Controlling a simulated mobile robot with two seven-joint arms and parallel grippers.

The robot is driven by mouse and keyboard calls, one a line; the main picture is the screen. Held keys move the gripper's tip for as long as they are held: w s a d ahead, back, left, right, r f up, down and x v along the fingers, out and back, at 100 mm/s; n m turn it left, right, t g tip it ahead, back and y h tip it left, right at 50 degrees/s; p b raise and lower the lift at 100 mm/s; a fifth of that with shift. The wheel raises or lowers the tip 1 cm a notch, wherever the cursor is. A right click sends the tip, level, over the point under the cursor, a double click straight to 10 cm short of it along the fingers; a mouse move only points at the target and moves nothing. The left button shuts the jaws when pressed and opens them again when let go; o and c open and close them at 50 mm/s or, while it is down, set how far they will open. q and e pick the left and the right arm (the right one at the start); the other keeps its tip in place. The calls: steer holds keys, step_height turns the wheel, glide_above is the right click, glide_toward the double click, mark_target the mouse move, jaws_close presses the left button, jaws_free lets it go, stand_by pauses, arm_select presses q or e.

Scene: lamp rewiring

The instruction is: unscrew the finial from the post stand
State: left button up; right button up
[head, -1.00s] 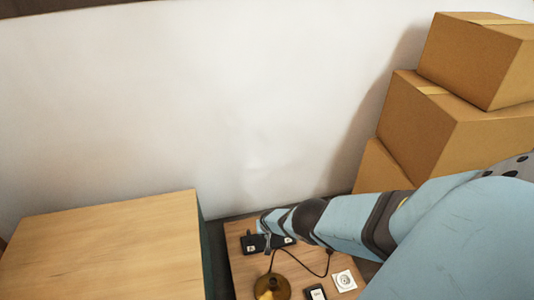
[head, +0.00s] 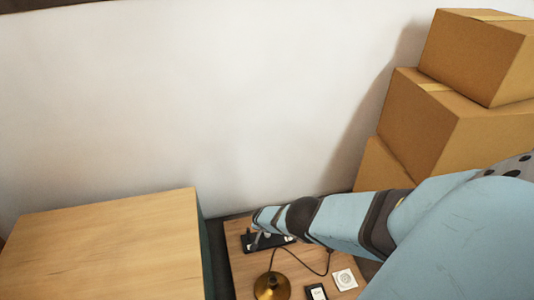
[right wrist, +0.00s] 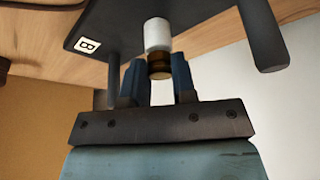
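In the head view the stand (head: 284,240) lies on the low wooden table, partly behind my right arm. A white cylinder (right wrist: 157,34) on the stand ends in a small brass finial (right wrist: 159,66). My left gripper is not in view.
A brass lamp base (head: 271,287) with a dark cord (head: 305,264) stands near the stand. A white plate (head: 344,279) and a dark labelled item (head: 316,292) lie beside it. Cardboard boxes (head: 440,120) are stacked at right. A bare wooden top (head: 105,250) is at left.

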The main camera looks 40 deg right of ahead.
steer(key=shift+n+t, duration=0.3)
steer(key=shift+n, duration=0.1)
steer(key=shift+c, duration=0.3)
steer(key=shift+s+n+t+y+p, duration=0.1)
steer(key=shift+n+t+y+p, duration=0.3)
steer(key=shift+n, duration=0.7)
steer(key=n+y, duration=0.1)
steer(key=n, duration=0.2)
steer(key=shift+d+t, duration=0.1)
steer(key=shift+t, duration=0.2)
steer(key=shift+n, duration=0.4)
steer(key=shift+r+p, duration=1.8)
steer(key=shift+r, duration=0.05)
steer(key=shift+f, duration=0.1)
